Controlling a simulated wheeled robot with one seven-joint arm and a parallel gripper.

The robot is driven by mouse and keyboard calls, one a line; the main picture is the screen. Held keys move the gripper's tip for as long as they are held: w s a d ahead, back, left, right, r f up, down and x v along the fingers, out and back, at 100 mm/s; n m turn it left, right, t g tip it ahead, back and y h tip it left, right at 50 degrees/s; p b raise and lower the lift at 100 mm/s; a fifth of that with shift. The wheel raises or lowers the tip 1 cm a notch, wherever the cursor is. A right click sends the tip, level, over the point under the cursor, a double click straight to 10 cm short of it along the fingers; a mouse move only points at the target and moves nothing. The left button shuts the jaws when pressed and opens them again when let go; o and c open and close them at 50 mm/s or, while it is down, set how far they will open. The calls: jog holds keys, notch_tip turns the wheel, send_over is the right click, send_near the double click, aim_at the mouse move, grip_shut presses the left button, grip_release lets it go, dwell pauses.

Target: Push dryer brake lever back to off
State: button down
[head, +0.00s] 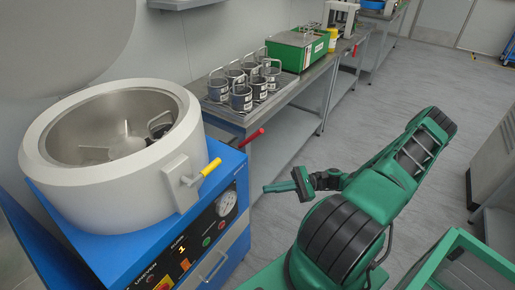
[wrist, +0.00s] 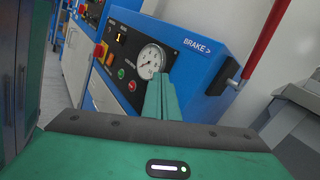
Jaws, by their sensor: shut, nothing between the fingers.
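The dryer is a blue cabinet (head: 105,245) with a large pale drum housing (head: 60,163) on top. Its brake lever has a red handle (head: 250,137) standing out at the cabinet's right side. In the wrist view the red handle (wrist: 269,38) slants upward from a dark pivot, right of the "BRAKE >" lettering. My gripper (head: 268,188) is shut and empty, in front of the cabinet and below the red handle. In the wrist view my closed green fingers (wrist: 160,88) point at the panel, left of the lever and apart from it.
A yellow-handled latch (head: 210,168) sticks out from the drum housing. The panel carries a gauge (wrist: 151,59), buttons and a lit display. A steel bench (head: 285,97) with several metal cups (head: 241,98) and a green box (head: 298,50) stands beyond.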

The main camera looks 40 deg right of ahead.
jog(key=w+d+r+m+t+h, duration=0.1)
jog(key=w+d+m+t+h, duration=0.1)
jog(key=d+m+t, duration=0.6)
jog(key=shift+w+d+r+t+h, duration=0.3)
jog(key=shift+t+h, duration=0.4)
jog(key=shift+t, duration=2.6)
send_near(245, 142)
notch_tip(245, 142, up, 5)
jog(key=w, duration=0.2)
jog(key=shift+w+a+r, duration=0.1)
jog(key=shift+w+a, duration=0.1)
jog(key=shift+a, duration=0.25)
jog(key=shift+d+r+m, duration=0.1)
jog(key=shift+r+m, duration=0.05)
jog(key=shift+m, duration=0.15)
